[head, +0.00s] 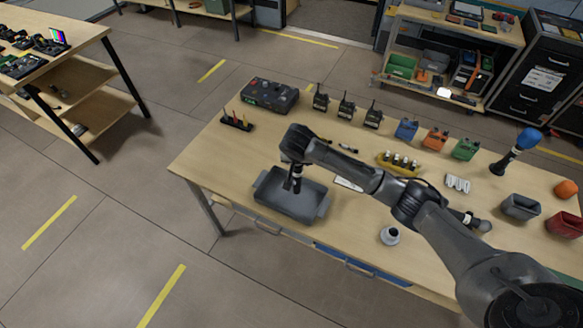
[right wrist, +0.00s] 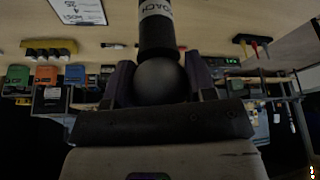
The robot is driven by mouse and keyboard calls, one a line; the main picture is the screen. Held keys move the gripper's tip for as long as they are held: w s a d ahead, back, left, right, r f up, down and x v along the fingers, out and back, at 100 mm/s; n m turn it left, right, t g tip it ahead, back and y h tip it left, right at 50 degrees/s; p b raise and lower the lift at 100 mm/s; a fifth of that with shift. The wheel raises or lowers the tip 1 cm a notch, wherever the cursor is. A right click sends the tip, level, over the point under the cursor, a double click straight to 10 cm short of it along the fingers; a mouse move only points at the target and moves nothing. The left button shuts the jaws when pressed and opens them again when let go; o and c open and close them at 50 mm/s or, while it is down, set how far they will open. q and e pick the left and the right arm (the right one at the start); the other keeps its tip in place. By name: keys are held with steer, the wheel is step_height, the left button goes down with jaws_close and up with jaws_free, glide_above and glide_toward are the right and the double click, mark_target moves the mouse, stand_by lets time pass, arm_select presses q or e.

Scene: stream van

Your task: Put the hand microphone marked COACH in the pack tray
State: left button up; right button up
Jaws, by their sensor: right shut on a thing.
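The COACH hand microphone (right wrist: 157,30) has a dark handle, a white band with lettering ending in OACH, and a dark ball head. My right gripper (right wrist: 160,85) is shut on it at the ball head. In the head view, my right gripper (head: 290,160) is over the grey pack tray (head: 268,200), and the microphone (head: 297,184) hangs upright below it, handle down. I cannot tell whether the handle end touches the tray floor. The tray stands at the table's front left and looks otherwise empty. My left gripper is not in view.
A black control box (head: 270,94), several radios, coloured packs and a yellow battery holder (head: 398,163) stand along the back. A blue-topped microphone (head: 515,150), grey bin (head: 520,207) and red bin (head: 565,224) are at right. My arm crosses above the table.

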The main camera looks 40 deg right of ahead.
steer(key=shift+w+a+f, duration=0.2)
steer(key=shift+w+f, duration=0.1)
steer(key=shift+w, duration=0.25)
steer(key=shift+w+a+f, duration=0.2)
steer(key=shift+w+f, duration=0.1)
steer(key=shift+w, duration=0.2)
steer(key=shift+f, duration=2.05)
steer(key=o, duration=1)
steer(key=shift+f, duration=0.15)
steer(key=v, duration=1.2)
steer(key=shift+p, duration=0.35)
